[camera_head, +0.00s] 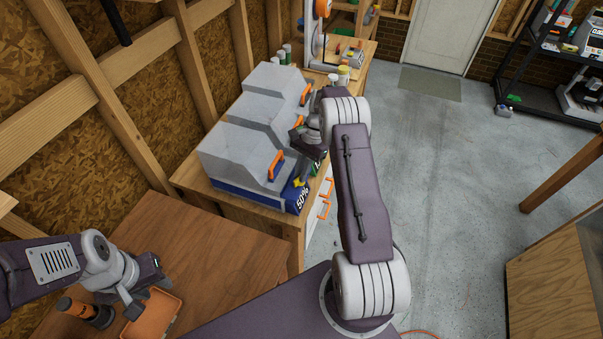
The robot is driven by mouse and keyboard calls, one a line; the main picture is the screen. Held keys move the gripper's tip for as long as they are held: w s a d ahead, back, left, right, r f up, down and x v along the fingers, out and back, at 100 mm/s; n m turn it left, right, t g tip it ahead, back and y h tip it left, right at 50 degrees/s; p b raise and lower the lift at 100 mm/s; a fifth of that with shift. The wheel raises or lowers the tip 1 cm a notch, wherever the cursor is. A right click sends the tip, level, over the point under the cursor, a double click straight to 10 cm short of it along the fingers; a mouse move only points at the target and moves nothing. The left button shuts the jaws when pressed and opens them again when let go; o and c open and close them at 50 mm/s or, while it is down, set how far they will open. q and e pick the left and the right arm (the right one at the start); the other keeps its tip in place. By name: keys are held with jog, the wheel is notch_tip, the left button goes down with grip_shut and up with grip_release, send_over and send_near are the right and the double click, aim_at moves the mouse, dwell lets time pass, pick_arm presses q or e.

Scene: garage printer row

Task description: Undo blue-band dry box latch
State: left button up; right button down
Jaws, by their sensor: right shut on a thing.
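The blue-band dry box (242,195) is the nearest of several grey-lidded boxes in a row on the wooden bench. Its grey lid is down, with an orange handle (276,165) on the front and a "50%" label on the blue band. A small yellow latch (297,183) shows at its front right corner. My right gripper (302,176) reaches down at this corner and is shut on what looks like the latch; its fingertips are small and partly hidden. My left gripper (146,296) is open above the orange tray, away from the boxes.
An orange tray (155,318) and a dark bottle with an orange top (84,310) are on the brown table (205,245). Other grey-lidded boxes (262,112) stand behind the blue-band one.

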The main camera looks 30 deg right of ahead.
jog(key=shift+n+g, duration=0.6)
jog(key=shift+n, duration=1.1)
jog(key=shift+h, duration=0.3)
jog(key=c, duration=1.5)
grip_release()
jog(key=shift+w+r+b, duration=0.1)
jog(key=shift+b, duration=0.2)
